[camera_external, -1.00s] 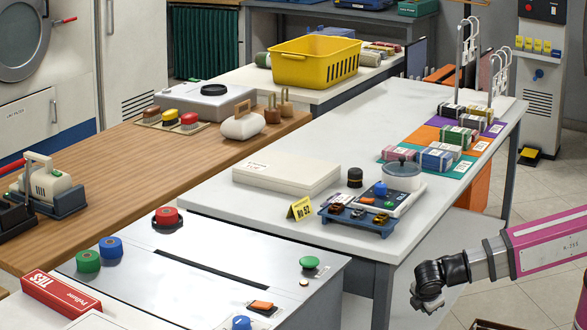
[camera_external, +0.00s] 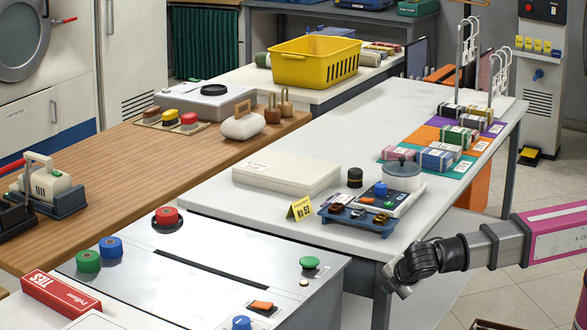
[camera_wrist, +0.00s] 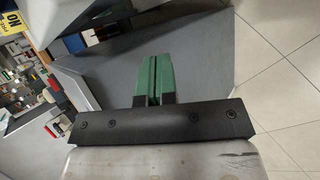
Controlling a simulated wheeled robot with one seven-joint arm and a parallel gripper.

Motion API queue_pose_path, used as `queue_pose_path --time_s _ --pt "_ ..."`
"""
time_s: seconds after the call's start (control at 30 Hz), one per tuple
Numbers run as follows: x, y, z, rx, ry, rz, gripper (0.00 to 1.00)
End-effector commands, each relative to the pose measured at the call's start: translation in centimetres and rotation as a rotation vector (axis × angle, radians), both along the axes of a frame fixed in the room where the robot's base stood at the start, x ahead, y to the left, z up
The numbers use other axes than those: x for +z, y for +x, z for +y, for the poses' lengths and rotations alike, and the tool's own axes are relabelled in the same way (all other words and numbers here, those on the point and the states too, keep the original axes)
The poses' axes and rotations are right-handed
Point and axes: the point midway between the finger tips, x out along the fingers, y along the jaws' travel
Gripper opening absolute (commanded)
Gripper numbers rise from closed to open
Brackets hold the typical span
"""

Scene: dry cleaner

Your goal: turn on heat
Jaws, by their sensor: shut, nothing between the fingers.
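The steel-topped press unit (camera_external: 190,290) at the front carries a red mushroom button (camera_external: 166,216), a green button (camera_external: 309,263), an orange rocker switch (camera_external: 261,306) and a blue button (camera_external: 241,322). No heat label on them is readable, so I cannot tell which one controls heat. My gripper (camera_external: 392,288) is right of the press unit, beside the white table's near corner, apart from all these controls. In the wrist view my gripper (camera_wrist: 153,78) has its green finger pads together with nothing between them. The controls are not recognisable in that view.
The white table (camera_external: 380,120) holds a tray of small parts (camera_external: 352,219), a yellow number sign (camera_external: 300,208) and a lidded pot (camera_external: 402,175). A red box (camera_external: 61,292) and green and blue rolls lie at the front left. Tiled floor (camera_external: 515,290) is open at the right.

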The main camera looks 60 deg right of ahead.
Motion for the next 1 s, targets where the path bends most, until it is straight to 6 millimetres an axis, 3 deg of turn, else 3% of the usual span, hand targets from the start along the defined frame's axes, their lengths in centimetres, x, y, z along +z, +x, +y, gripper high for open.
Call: queue_pose_path --time_s 0.37,0.7,1.0 --pt "8.4 5.8 -4.9 -0.256 0.396 -0.115 0.00" --pt "15.5 9.3 -12.4 -0.551 0.732 -0.206 0.00" --pt "21.1 10.5 -19.7 -0.810 0.983 -0.274 0.00"
